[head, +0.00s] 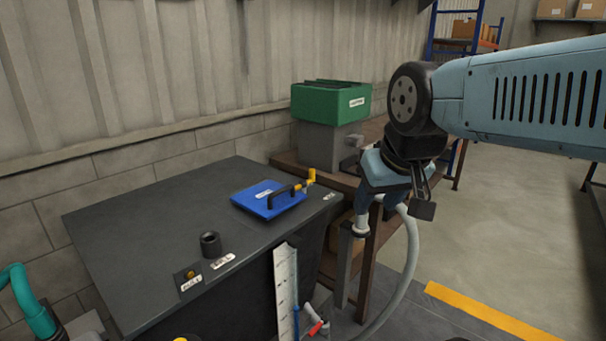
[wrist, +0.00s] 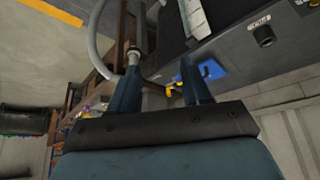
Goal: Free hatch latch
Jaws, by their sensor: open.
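The hatch is a blue square lid (head: 262,203) on the dark sloping top of a cabinet (head: 140,215). A black bar handle (head: 282,191) lies across it. A yellow latch piece (head: 311,177) stands at the right end of the bar. My gripper (head: 377,206) is to the right of the latch, apart from it, pointing down. In the wrist view my gripper (wrist: 160,77) shows two spread blue fingers with nothing held. The yellow latch (wrist: 170,89) and blue lid (wrist: 211,73) show there beside and behind the right finger, which partly hides them.
A grey hose (head: 412,265) curves down close by my fingers. A brown bench (head: 372,265) stands behind, carrying a green box (head: 331,101) on a grey block. A black socket (head: 210,245) and a labelled pull knob (head: 190,277) are on the cabinet top. Floor at right is open.

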